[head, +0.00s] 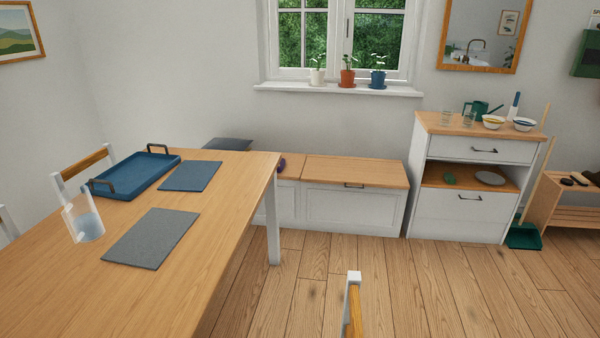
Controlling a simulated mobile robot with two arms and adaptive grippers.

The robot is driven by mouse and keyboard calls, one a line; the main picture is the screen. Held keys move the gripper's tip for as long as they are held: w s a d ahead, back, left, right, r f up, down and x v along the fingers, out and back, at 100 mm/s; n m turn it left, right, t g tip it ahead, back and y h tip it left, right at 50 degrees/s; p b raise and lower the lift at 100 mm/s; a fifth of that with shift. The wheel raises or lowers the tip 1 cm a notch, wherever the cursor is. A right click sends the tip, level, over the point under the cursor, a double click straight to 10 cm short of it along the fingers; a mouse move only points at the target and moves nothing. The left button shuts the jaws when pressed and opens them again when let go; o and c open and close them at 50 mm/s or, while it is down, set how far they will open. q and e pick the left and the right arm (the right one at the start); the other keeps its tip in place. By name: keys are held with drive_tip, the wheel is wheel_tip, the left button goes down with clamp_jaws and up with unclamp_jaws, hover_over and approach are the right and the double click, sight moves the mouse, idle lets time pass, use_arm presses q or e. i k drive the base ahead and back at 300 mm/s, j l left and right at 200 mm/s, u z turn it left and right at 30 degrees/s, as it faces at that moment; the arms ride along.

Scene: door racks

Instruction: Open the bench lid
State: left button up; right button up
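The low white bench (352,207) stands against the back wall under the window. Its wooden lid (355,172) on the right section lies flat and closed. Neither of my grippers is in the head view.
The wooden dining table (115,270) fills the left foreground and hides the bench's left part. A chair (353,305) stands at the bottom middle. A white cabinet (465,205) stands right of the bench. Wooden floor (400,275) before the bench is clear.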

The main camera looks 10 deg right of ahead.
sight(392, 175)
drive_tip(key=k+l, duration=0.15)
drive_tip(key=l, duration=0.25)
drive_tip(key=k+l, duration=0.2)
drive_tip(key=l, duration=0.2)
drive_tip(key=k+l, duration=0.15)
drive_tip(key=l, duration=0.25)
drive_tip(key=i+l, duration=0.1)
drive_tip(key=l, duration=0.35)
drive_tip(key=i+l+u, duration=0.15)
drive_tip(key=l, duration=0.75)
drive_tip(key=i+l+u, duration=0.3)
drive_tip(key=i+l, duration=1.1)
